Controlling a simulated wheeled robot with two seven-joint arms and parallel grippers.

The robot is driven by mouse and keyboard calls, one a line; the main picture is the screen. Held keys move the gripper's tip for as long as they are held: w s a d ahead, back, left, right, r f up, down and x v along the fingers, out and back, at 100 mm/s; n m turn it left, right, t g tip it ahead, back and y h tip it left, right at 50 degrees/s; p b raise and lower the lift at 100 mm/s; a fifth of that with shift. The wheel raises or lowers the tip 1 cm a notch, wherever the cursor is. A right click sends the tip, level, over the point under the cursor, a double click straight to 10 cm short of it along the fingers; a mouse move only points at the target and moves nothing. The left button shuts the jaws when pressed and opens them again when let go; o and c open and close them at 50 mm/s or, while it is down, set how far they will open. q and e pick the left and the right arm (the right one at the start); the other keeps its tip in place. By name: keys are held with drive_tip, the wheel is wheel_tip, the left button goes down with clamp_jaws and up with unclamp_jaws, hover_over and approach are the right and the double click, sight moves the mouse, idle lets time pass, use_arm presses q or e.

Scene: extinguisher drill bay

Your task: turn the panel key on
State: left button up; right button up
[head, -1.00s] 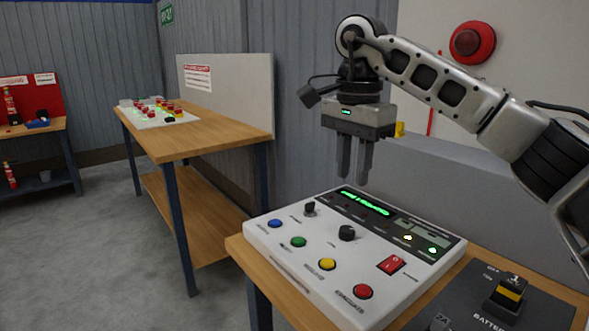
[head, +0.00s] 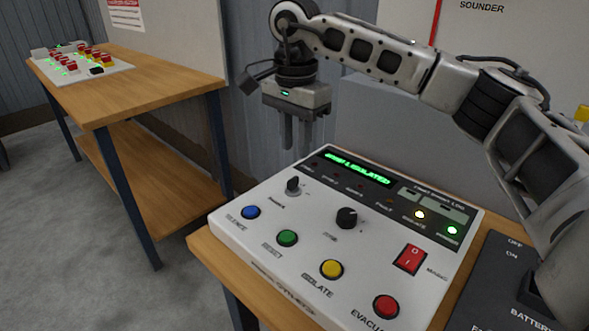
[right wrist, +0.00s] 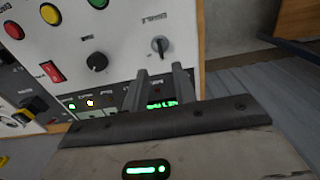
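The white control panel (head: 262,215) lies on a wooden bench in the head view. Its small dark key (head: 293,186) stands upright in a round lock at the panel's upper left, left of a black knob (head: 346,217). The key also shows in the right wrist view (right wrist: 160,46), just past the fingertips. My right gripper (head: 298,148) points down above and behind the key, empty and apart from it. Its two fingers show a gap between them in the right wrist view (right wrist: 160,70). My left gripper is out of view.
Blue (head: 250,212), green (head: 287,238), yellow (head: 331,268) and red (head: 386,306) buttons line the panel's front. A red rocker switch (head: 409,259) sits at its right. A dark battery box (head: 490,290) stands beside it. A second bench (head: 150,75) is at left.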

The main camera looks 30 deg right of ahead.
sight(295, 177)
wheel_tip(295, 177, down, 7)
drive_tip(key=shift+r, duration=0.1)
idle(0.3)
drive_tip(key=shift+w, duration=0.1)
clamp_jaws()
